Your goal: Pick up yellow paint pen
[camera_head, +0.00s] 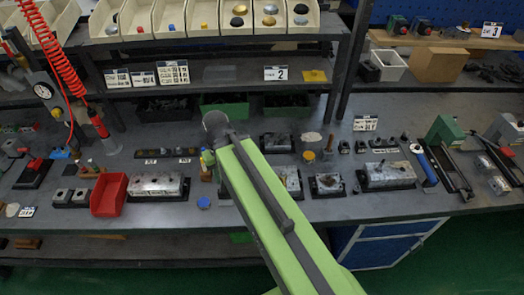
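I cannot make out a yellow paint pen for sure. A small yellow-green piece (208,157) shows just left of my arm's end, above the bench; it is too small to name. My green arm reaches up from the lower right to the middle of the bench. Its end, with a dark grey round part (216,123), hangs over the bench. The fingers of my gripper cannot be made out, so open or shut does not show. My arm hides part of the bench behind it.
Metal valve blocks (155,185) (388,175) stand on the grey bench. A red bin (109,194) is at left, a blue cap (203,202) near the front edge. A shelf with cream bins (214,18) overhangs the back. A red coiled hose (52,55) hangs at left.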

